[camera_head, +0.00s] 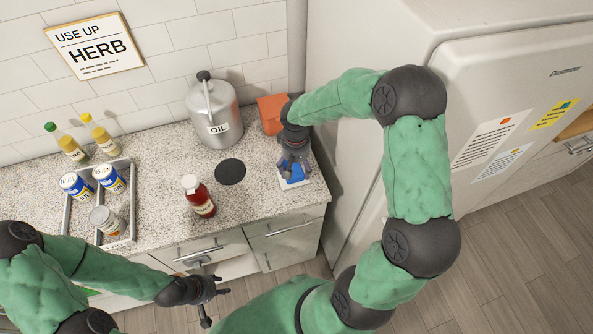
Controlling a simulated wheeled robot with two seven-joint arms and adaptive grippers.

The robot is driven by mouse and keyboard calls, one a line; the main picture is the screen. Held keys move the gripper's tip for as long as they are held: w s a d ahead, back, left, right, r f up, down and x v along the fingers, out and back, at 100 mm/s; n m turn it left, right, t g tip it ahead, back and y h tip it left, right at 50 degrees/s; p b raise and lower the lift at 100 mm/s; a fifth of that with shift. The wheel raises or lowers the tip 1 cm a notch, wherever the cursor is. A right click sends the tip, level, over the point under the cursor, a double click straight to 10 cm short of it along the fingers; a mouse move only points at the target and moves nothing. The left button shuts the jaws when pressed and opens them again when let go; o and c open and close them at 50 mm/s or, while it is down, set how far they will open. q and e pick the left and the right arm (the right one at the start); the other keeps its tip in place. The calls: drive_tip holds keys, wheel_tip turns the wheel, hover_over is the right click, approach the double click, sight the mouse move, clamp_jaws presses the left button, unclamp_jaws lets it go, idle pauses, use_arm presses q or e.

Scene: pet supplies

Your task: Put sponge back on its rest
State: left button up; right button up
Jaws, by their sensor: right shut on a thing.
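My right gripper (293,167) points down over the right end of the counter, near its front edge. It is shut on a small blue and white block (295,181), which looks like the sponge. The fingers partly hide the block, and I cannot tell whether it touches the counter. A flat dark round disc (230,171) lies on the counter to the left of it. I cannot tell for sure which thing is the sponge's rest. My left gripper (217,302) is empty and open, in front of the drawers and below the counter top.
A metal oil can (215,115) stands at the back, beside an orange object (272,112) partly behind my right arm. A red bottle (199,197) stands left of the block. A rack (131,210) with several cans is further left. The fridge (350,170) bounds the right side.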

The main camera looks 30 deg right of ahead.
sight(297, 171)
drive_tip(key=shift+w+d+f, duration=0.2)
drive_tip(key=shift+f, duration=0.15)
drive_tip(key=shift+w+d+f+b, duration=0.1)
drive_tip(key=shift+f+b, duration=0.05)
drive_tip(key=shift+f, duration=0.8)
drive_tip(key=shift+w+d+f+b, duration=0.1)
drive_tip(key=shift+f+b, duration=0.05)
drive_tip(key=shift+f, duration=0.75)
drive_tip(key=shift+f, duration=0.1)
drive_tip(key=o, duration=1.2)
